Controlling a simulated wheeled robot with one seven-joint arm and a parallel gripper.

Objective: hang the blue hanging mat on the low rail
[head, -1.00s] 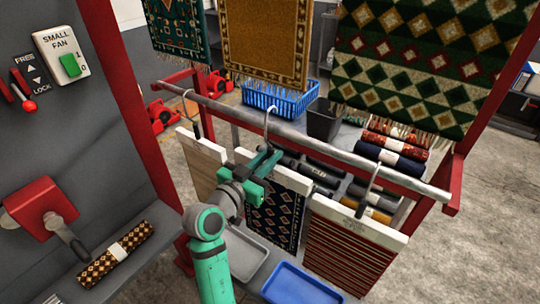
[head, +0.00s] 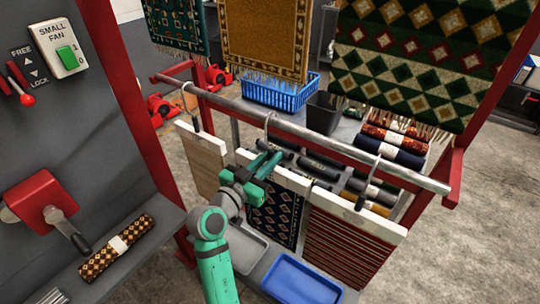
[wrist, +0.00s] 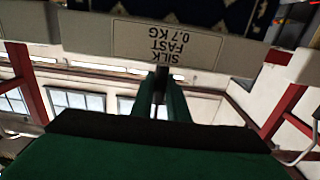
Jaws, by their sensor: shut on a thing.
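The blue hanging mat (head: 273,215) is dark with a pale diamond pattern and hangs upright from a white top bar in the head view. Its thin metal hook (head: 267,122) curves over the low rail (head: 228,103); I cannot tell whether it bears on the rail. My green gripper (head: 262,166) is shut at the middle of the top bar, just below the rail, on the mat's hanger. In the wrist view, my fingers (wrist: 159,90) meet beside the white bar (wrist: 140,40), labelled "SILK FAST 0.7 KG". The exact grip point is hidden.
A beige mat (head: 205,160) hangs to the left and a red striped mat (head: 345,250) to the right, close by. Large rugs hang behind. Below are a grey tray (head: 247,250) and a blue tray (head: 303,280). A grey control panel (head: 70,110) stands at left.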

